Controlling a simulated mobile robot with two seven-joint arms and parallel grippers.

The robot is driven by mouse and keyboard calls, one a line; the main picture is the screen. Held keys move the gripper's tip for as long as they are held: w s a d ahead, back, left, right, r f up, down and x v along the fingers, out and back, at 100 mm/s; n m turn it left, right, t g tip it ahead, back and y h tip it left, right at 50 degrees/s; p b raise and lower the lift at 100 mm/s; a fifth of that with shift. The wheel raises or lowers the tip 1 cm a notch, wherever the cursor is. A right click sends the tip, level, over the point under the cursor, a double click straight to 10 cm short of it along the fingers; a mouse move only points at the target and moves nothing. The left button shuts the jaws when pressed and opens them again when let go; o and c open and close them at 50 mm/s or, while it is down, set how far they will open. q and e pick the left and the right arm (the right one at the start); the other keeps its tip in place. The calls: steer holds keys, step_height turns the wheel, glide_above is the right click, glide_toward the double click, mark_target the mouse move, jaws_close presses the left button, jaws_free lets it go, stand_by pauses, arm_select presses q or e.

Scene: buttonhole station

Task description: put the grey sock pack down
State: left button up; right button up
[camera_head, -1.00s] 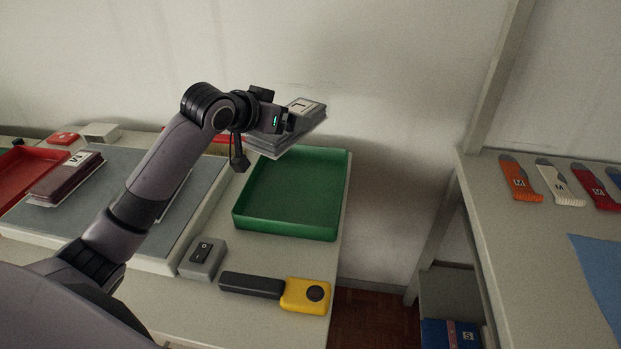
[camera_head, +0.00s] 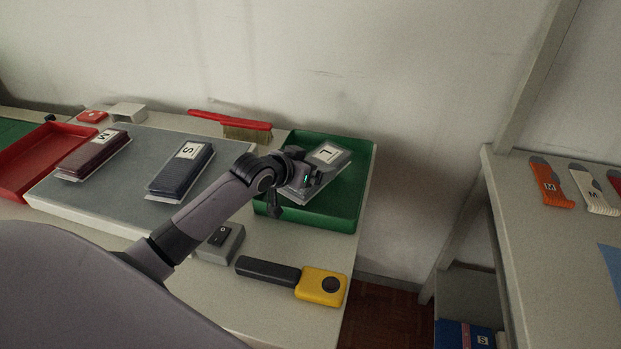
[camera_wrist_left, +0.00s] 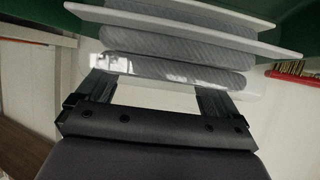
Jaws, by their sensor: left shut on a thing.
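The grey sock pack (camera_head: 325,166) has a white label with an L and a pale backing. It is over the left part of the green tray (camera_head: 347,203), inside its outline; I cannot tell whether it touches the tray floor. My left gripper (camera_head: 306,172) is shut on the pack's near left side. In the left wrist view the grey folded layers of the pack (camera_wrist_left: 180,66) sit between the fingers (camera_wrist_left: 155,95), with the green tray (camera_wrist_left: 290,38) behind. My right gripper is not in view.
A maroon pack (camera_head: 95,156) and a dark blue pack (camera_head: 180,172) lie on the grey mat (camera_head: 130,190). A grey switch box (camera_head: 220,243) and a yellow-and-black tool (camera_head: 318,286) lie in front. The tray's right part is clear.

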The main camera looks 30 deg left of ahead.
arm_select(q)
steer(key=shift+f, duration=1.9)
steer(key=o, duration=0.9)
steer(key=shift+f, duration=0.15)
steer(key=shift+c, duration=0.2)
steer(key=shift+s+r, duration=0.15)
steer(key=shift+r, duration=0.05)
steer(key=v, duration=1.1)
steer(key=shift+s+r+p, duration=0.2)
steer(key=shift+s+p, duration=0.15)
steer(key=shift+p, duration=0.05)
